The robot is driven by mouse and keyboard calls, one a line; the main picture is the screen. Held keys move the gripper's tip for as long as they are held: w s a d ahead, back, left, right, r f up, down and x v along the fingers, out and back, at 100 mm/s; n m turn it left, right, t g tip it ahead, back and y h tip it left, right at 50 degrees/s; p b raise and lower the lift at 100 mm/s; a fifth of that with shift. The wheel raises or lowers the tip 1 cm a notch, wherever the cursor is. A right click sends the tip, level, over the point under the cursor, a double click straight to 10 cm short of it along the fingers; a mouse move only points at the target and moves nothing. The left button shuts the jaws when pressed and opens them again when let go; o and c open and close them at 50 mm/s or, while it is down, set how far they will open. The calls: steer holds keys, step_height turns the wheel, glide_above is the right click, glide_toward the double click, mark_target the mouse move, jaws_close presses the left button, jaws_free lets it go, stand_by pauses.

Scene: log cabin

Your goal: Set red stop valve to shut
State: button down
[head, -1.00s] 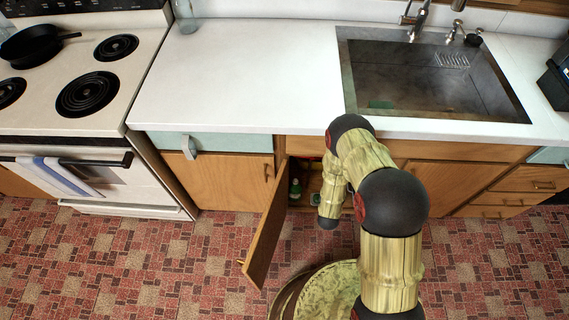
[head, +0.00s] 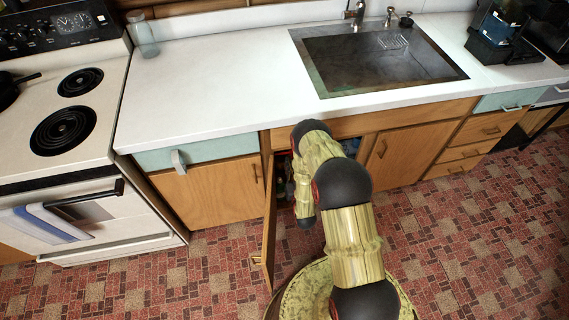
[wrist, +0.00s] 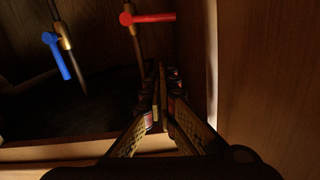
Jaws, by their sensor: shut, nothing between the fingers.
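The red stop valve (wrist: 148,18) shows at the top of the wrist view, inside the dark cabinet. Its red handle lies roughly level, crosswise to the upright pipe it sits on. A blue valve (wrist: 57,55) is to its left, with its handle slanting down along its pipe. My gripper (wrist: 162,72) is shut and empty, below and a little right of the red valve and apart from it in the picture. In the head view my arm reaches into the open cabinet under the sink; the gripper and the valves are hidden there.
The open cabinet door (head: 268,225) stands out left of my arm. A wooden panel (wrist: 270,80) is close on the right of my gripper in the wrist view. The sink (head: 375,60) and white counter (head: 215,90) are above. Patterned floor (head: 465,240) is clear at the right.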

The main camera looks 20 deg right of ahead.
steer(key=b, duration=0.3)
glide_above(284, 153)
steer(key=a+v, duration=0.1)
steer(key=v, duration=0.3)
steer(key=f, duration=0.1)
steer(key=w+f+b, duration=0.1)
steer(key=f, duration=0.1)
steer(key=shift+w+d+f, duration=0.15)
steer(key=shift+d, duration=0.05)
steer(key=shift+w+f, duration=0.2)
steer(key=shift+f, duration=0.45)
steer(key=shift+w+a+f+n+b, duration=0.1)
steer(key=shift+a+f+n+b, duration=0.15)
steer(key=shift+f+n+b, duration=0.4)
